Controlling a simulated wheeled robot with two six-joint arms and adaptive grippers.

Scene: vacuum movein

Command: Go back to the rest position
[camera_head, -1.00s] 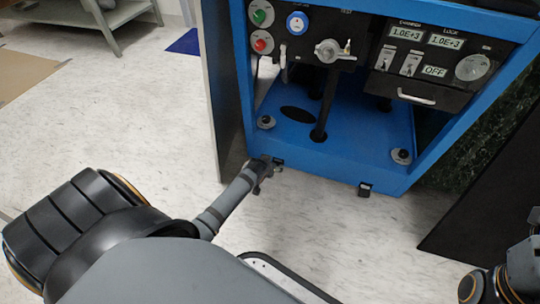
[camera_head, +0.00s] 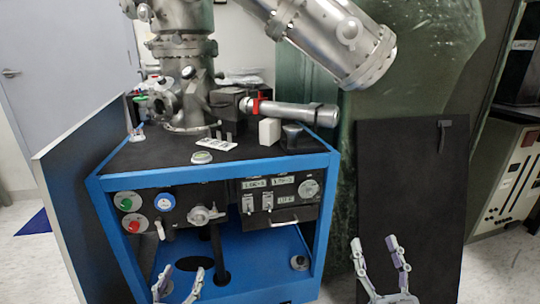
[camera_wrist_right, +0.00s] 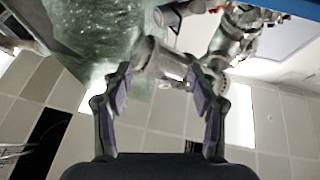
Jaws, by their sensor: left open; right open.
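My left gripper (camera_head: 177,285) shows at the bottom of the head view, in front of the blue cart. Its fingers are spread and nothing is between them. My right gripper (camera_head: 380,256) stands at the lower right of the head view, in front of the black panel. Its fingers are apart and empty. In the right wrist view the same gripper (camera_wrist_right: 160,85) is open, with metal vacuum tubes (camera_wrist_right: 160,60) in the background beyond its fingertips.
The blue cart (camera_head: 215,167) carries a steel vacuum chamber (camera_head: 180,60) and a front control panel. A black panel (camera_head: 400,170) leans beside it on the right. A grey side panel (camera_head: 65,220) stands left. A cabinet (camera_head: 510,150) is far right. Pale floor shows at left.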

